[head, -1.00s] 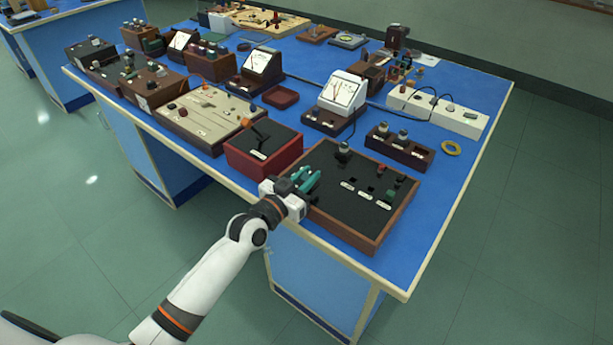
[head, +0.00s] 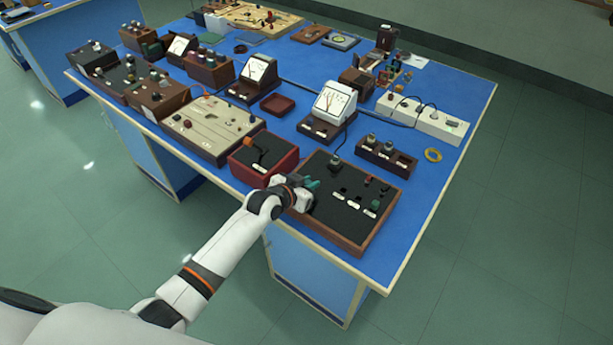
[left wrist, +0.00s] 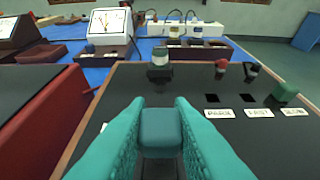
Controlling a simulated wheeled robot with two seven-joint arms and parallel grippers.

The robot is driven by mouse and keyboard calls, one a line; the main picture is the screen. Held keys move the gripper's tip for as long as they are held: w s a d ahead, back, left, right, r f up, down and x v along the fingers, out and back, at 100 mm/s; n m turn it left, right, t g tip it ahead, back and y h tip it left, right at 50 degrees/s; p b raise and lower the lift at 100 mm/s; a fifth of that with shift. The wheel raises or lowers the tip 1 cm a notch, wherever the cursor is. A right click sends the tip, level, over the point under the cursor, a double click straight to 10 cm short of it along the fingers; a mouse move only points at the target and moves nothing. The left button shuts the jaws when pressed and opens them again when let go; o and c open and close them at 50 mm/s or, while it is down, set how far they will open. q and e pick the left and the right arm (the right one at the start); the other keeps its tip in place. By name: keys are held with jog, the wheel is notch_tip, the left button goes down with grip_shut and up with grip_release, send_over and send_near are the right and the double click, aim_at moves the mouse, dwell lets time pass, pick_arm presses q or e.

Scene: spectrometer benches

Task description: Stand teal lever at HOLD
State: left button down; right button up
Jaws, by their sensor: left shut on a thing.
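The teal lever's block-shaped knob (left wrist: 160,130) shows in the left wrist view between the two teal fingers of my left gripper (left wrist: 158,115). The fingers are shut on it from both sides. The lever stands at the near left part of a black panel with a wooden rim (head: 325,233). In the head view my left gripper (head: 309,184) is low over that panel's left edge and hides the lever. White labels (left wrist: 260,113) lie on the panel to the right; a further label at the left is partly hidden by a finger. I cannot make out HOLD. My right gripper is out of view.
A red box (head: 262,160) with an orange-knobbed lever stands just left of the panel. Behind are a white meter (head: 333,103) and a dark terminal block (head: 386,156). A green knob (left wrist: 285,92) stands at the panel's right. Bare blue table lies right of the panel.

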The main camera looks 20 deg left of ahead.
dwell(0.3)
pick_arm(q)
jog(key=c, duration=1.3)
grip_release()
jog(key=v, duration=1.2)
jog(key=shift+r+b, duration=0.1)
jog(key=shift+b, duration=0.25)
